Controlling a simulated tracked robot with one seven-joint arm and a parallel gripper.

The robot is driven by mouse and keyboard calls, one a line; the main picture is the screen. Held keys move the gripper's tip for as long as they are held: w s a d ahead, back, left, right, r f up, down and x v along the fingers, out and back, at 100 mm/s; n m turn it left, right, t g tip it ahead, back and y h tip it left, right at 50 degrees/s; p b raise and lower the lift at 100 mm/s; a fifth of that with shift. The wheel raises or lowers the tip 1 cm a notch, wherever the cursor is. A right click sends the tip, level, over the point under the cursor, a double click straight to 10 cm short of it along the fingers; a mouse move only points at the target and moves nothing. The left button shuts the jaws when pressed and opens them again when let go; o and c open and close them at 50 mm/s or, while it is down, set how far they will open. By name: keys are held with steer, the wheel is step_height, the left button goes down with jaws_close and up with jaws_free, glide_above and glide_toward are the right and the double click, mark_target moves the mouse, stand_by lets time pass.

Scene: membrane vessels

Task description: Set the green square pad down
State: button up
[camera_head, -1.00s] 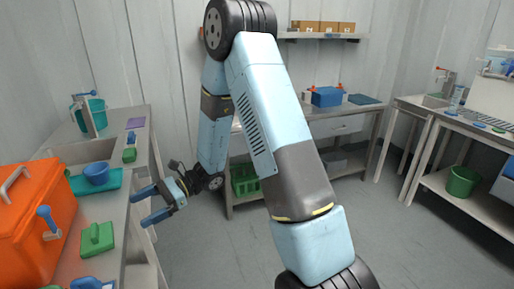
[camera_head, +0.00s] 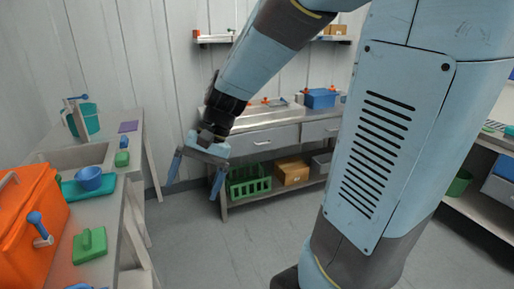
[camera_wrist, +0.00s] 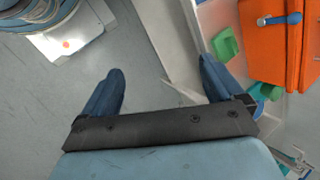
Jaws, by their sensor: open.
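A green square pad with a raised grip (camera_head: 90,245) lies flat on the left counter, just right of the orange box. It also shows in the wrist view (camera_wrist: 227,45), up and right of my fingers. My gripper (camera_head: 195,180) is open and empty, fingers pointing down, over the floor between the left counter and the back bench. In the wrist view my two blue fingers (camera_wrist: 160,72) are spread wide with nothing between them. My gripper is clear of the pad.
The orange box (camera_head: 28,225) with a blue-handled valve stands at the counter's left. A blue bowl (camera_head: 88,178) sits on a teal tray (camera_head: 72,192). A smaller green block (camera_head: 122,158) lies farther back. A green crate (camera_head: 248,184) is under the back bench. Floor between is free.

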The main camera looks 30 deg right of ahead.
steer(key=s+d+r+n+t+h, duration=0.3)
steer(key=s+d+r+t+h, duration=0.2)
steer(key=d+r, duration=0.3)
steer(key=s+d+t, duration=0.1)
steer(key=d, duration=0.2)
steer(key=shift+s+d, duration=0.15)
steer(key=shift+s, duration=0.05)
steer(key=shift+o, duration=0.6)
steer(key=shift+s+d+r+t+h, duration=0.3)
steer(key=shift+d+r+t+h, duration=0.1)
steer(key=shift+d+t, duration=0.1)
